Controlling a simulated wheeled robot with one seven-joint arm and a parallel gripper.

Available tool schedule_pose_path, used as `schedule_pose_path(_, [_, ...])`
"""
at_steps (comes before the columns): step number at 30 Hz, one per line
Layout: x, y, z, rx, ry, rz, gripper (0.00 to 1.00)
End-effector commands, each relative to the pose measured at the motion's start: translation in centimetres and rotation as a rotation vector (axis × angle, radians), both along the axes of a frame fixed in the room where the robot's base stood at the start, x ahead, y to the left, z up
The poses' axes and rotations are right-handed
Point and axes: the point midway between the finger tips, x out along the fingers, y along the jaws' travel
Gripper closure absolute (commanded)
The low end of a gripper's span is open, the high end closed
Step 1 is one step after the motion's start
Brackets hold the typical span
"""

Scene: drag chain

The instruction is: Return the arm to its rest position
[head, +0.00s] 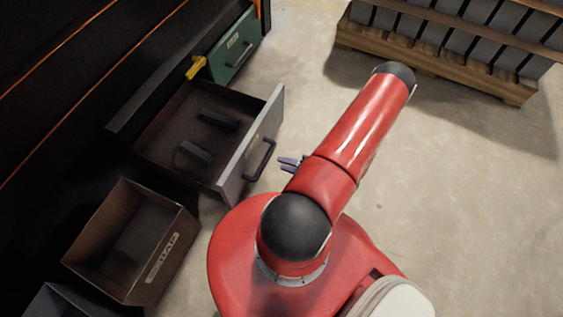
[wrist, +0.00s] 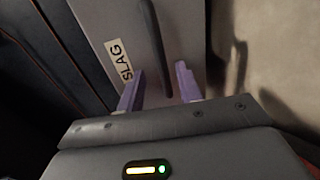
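My red arm (head: 367,125) is raised and bent over my base, its elbow pointing up and right. My gripper (head: 288,163) shows only as purple fingertips left of the arm, a little right of the open drawer's handle. Most of the gripper is hidden by the arm in the head view.
The grey drawer (head: 235,165), labelled SLAG in the wrist view (wrist: 120,60), is pulled open with two dark blocks inside. A green drawer (head: 235,50) is behind it. A scrap bin (head: 125,245) stands at left, a loaded pallet (head: 440,65) at back right. Floor at right is clear.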

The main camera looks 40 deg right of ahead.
Motion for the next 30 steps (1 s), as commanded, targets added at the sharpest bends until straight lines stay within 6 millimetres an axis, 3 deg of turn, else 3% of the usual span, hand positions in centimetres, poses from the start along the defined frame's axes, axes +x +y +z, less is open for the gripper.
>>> schedule_pose_path(14, [0.1, 0.0, 0.0, -0.001, 0.0, 0.0, 0.65])
schedule_pose_path(17, [0.5, -0.1, 0.8, -0.032, -0.01, 0.033, 0.65])
schedule_pose_path(20, [1.6, -0.1, 3.4, -0.128, -0.042, 0.139, 0.65])
schedule_pose_path(23, [3.4, 0.5, 7.4, -0.288, -0.102, 0.325, 0.65])
schedule_pose_path(30, [6.9, 4.5, 17.8, -0.729, -0.326, 0.85, 0.65])
